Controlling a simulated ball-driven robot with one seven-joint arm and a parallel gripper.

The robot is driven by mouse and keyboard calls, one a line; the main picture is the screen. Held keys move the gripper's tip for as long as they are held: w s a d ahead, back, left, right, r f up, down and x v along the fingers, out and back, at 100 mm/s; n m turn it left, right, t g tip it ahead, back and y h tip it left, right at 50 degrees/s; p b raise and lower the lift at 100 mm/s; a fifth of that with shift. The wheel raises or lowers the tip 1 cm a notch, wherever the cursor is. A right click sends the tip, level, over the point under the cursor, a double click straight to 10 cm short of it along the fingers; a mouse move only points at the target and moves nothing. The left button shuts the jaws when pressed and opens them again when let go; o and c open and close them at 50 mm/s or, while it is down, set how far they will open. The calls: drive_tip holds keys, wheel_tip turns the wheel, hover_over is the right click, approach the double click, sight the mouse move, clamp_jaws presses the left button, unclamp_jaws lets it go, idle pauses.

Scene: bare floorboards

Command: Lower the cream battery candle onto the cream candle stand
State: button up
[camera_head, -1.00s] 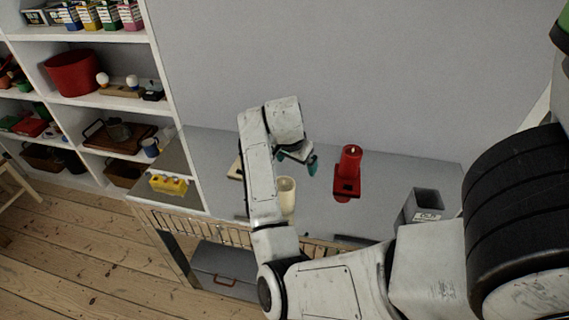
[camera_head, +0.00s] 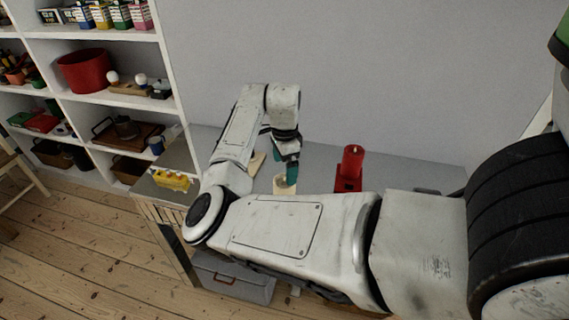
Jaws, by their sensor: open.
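The cream candle (camera_head: 281,188) stands on the grey tabletop, its lower part hidden behind my arm. My gripper (camera_head: 289,172) is open, pointing down with its teal fingers at the candle's top rim. Whether a finger touches the candle I cannot tell. A cream, flat piece, likely the cream candle stand (camera_head: 256,162), lies just left of the candle and behind it, partly hidden by my arm. Nothing shows on its visible part.
A red candle (camera_head: 352,160) stands on a red stand (camera_head: 346,185) to the right. A yellow object (camera_head: 171,181) sits at the table's left end. White shelves (camera_head: 172,60) stand at the left. A grey toolbox (camera_head: 232,278) is below the table. The tabletop behind the candles is clear.

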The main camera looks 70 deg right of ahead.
sight(284, 177)
wheel_tip(284, 177, down, 8)
drive_tip(key=b, duration=0.6)
drive_tip(key=shift+f, duration=0.15)
drive_tip(key=shift+c, duration=0.4)
drive_tip(key=c, duration=1.1)
drive_tip(key=shift+r+p, duration=2.1)
drive_tip(key=shift+r, duration=0.5)
drive_tip(key=shift+f, duration=0.1)
